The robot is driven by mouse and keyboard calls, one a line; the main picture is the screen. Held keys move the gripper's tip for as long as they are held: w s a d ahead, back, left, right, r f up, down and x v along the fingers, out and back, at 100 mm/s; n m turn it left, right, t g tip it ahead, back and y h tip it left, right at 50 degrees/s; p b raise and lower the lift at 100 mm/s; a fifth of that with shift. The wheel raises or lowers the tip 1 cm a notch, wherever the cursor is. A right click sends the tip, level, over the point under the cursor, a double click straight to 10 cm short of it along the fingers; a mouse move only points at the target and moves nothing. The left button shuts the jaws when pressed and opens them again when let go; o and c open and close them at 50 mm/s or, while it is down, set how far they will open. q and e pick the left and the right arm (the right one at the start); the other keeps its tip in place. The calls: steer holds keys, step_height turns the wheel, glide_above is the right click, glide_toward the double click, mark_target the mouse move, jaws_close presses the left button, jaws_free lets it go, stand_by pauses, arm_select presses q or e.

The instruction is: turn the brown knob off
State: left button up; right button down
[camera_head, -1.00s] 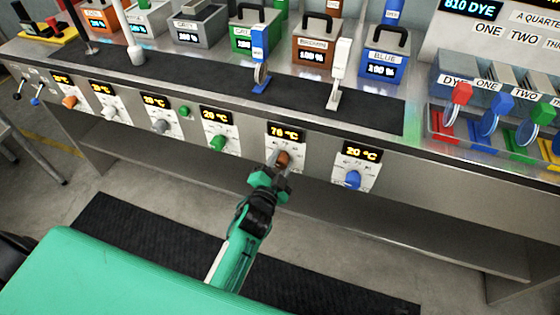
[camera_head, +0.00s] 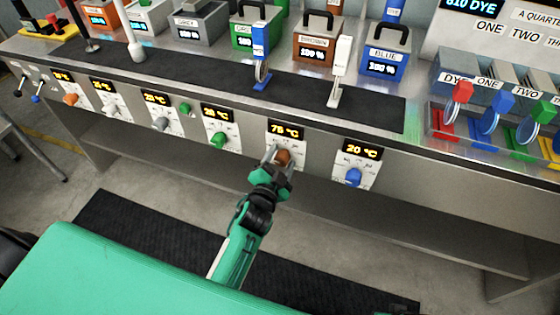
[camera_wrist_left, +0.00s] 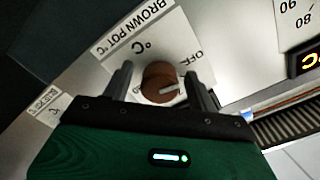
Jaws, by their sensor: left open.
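The brown knob (camera_head: 283,157) sits on the white panel (camera_head: 287,138) under a display reading about 75 °C, on the front of the counter. In the left wrist view the knob (camera_wrist_left: 161,84) is round with a pale pointer mark, on a label reading "BROWN POT °C" with an "OFF" mark at upper right. The pointer is not on the OFF mark. My left gripper (camera_head: 276,158) is at the knob; in the left wrist view its fingers (camera_wrist_left: 160,82) stand open on either side of it, with small gaps. My right gripper is not in view.
A green knob (camera_head: 218,140) is to the left and a blue knob (camera_head: 353,177) to the right on the same counter front. The brown pot (camera_head: 315,47) stands above on the counter. A dark mat (camera_head: 150,236) lies on the floor below.

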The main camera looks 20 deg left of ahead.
arm_select(q)
steer(key=shift+s, duration=0.1)
steer(key=s, duration=1.3)
steer(key=shift+s+a, duration=0.25)
steer(key=shift+s, duration=0.05)
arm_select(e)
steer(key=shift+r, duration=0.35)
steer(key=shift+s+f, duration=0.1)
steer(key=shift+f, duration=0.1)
